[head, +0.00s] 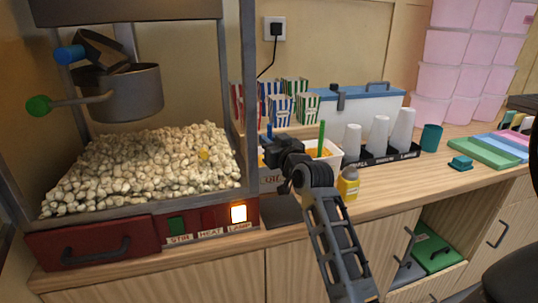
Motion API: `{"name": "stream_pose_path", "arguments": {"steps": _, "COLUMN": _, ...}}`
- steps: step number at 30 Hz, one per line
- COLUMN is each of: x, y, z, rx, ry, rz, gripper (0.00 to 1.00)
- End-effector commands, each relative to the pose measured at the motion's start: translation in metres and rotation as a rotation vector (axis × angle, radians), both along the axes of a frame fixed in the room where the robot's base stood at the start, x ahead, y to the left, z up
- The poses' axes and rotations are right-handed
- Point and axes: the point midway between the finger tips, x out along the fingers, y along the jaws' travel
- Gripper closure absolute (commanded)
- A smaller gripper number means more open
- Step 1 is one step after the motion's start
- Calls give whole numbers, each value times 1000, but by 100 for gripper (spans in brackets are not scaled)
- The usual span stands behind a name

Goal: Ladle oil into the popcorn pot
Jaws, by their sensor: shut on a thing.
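The popcorn pot (130,95) hangs in the popper cabinet at the left. Its dark lid (100,50) is tilted up, with a blue knob at its left. A green-knobbed handle (38,105) sticks out of the pot. My gripper (268,153) is right of the cabinet, above a box marked OIL (271,181). It is shut on a blue handle (269,130), which looks like the ladle's. The ladle's bowl and the oil are hidden behind my gripper and the box wall.
Popcorn (140,170) heaps below the pot. The cabinet post (239,90) stands between pot and gripper. A white tub (325,155) with a green handle, a yellow bottle (349,183) and a cup rack (378,158) stand at right. The counter's right front is clear.

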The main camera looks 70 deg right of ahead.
Motion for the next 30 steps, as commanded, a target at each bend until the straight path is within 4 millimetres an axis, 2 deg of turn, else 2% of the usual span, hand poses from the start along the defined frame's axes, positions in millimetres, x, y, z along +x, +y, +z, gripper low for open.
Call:
{"name": "stream_pose_path", "arguments": {"steps": 12, "x": 1, "y": 0, "z": 74, "rx": -5, "ry": -3, "rz": 1, "gripper": 100}}
{"name": "stream_pose_path", "arguments": {"steps": 30, "x": 0, "y": 0, "z": 137, "rx": -1, "ry": 0, "rz": 1, "gripper": 100}}
